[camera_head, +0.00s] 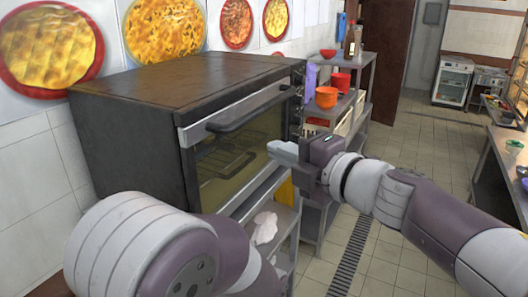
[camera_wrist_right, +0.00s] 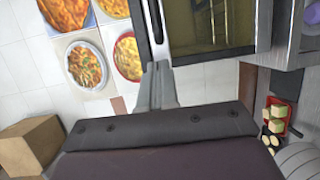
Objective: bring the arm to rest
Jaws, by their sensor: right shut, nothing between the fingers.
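My right arm (camera_head: 400,200) reaches in from the right in the head view. Its gripper (camera_head: 275,150) is in front of the oven's glass door, with its fingers together and nothing between them. In the right wrist view the closed fingers (camera_wrist_right: 158,72) point toward the wall and the oven edge; I cannot tell whether they touch anything. Part of my left arm (camera_head: 150,245) fills the lower left of the head view, bent; its gripper is not visible.
The dark oven (camera_head: 140,120) has a handle (camera_head: 245,108) along its door top. A shelf behind holds an orange pot (camera_head: 327,97) and a red pot (camera_head: 341,82). A counter (camera_head: 505,160) stands at right. Open tiled floor (camera_head: 420,140) lies between. A cardboard box (camera_wrist_right: 32,145) shows in the wrist view.

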